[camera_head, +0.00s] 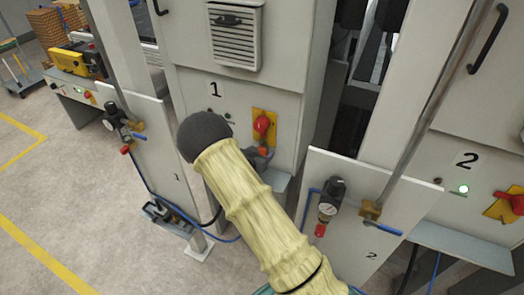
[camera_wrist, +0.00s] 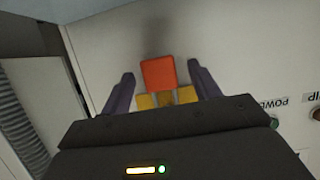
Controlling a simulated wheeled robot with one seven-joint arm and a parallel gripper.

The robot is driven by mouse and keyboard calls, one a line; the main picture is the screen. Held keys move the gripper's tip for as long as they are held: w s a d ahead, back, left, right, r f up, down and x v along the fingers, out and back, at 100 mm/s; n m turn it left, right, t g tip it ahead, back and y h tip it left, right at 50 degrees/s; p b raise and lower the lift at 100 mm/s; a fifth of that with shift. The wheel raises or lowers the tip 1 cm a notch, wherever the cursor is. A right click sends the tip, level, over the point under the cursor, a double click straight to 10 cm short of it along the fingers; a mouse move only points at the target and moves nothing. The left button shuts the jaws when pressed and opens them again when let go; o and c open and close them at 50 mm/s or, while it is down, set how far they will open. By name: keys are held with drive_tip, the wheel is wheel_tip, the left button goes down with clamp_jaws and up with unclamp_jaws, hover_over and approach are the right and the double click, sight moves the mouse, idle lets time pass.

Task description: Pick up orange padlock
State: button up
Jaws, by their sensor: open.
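The orange padlock (camera_wrist: 158,73) shows in the wrist view as an orange-red block between the two fingertips of my gripper (camera_wrist: 161,75). Gaps show on both sides of it, so the fingers stand open around it without visible contact. Yellow parts (camera_wrist: 165,98) show just below it in the picture, partly hidden by my gripper body. In the head view the padlock (camera_head: 263,151) is a small orange patch under the red switch handle (camera_head: 262,125) on its yellow plate. My gripper (camera_head: 260,157) is there too, largely hidden by my arm.
Machine cabinet 1 (camera_head: 190,88) stands right in front of my gripper. A panel with a gauge and red knob (camera_head: 324,212) stands right of my arm, close to it. Another panel (camera_head: 158,150) stands to the left. Open floor (camera_head: 60,180) lies at the left.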

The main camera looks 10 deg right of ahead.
drive_tip(key=c, duration=1.1)
drive_tip(key=shift+r, duration=0.15)
drive_tip(key=shift+r+b, duration=0.45)
drive_tip(key=shift+b, duration=0.1)
drive_tip(key=s+a+b, duration=0.2)
drive_tip(key=s+a, duration=0.1)
drive_tip(key=s, duration=0.1)
drive_tip(key=s+a+b, duration=0.1)
drive_tip(key=s+a, duration=0.3)
drive_tip(key=s, duration=0.1)
drive_tip(key=s+a+b, duration=0.2)
drive_tip(key=s+a, duration=0.1)
drive_tip(key=s, duration=0.2)
drive_tip(key=shift+s+a+r+b, duration=0.2)
drive_tip(key=shift+s+a+b, duration=0.05)
drive_tip(key=shift+a+b, duration=0.15)
drive_tip(key=shift+c, duration=0.2)
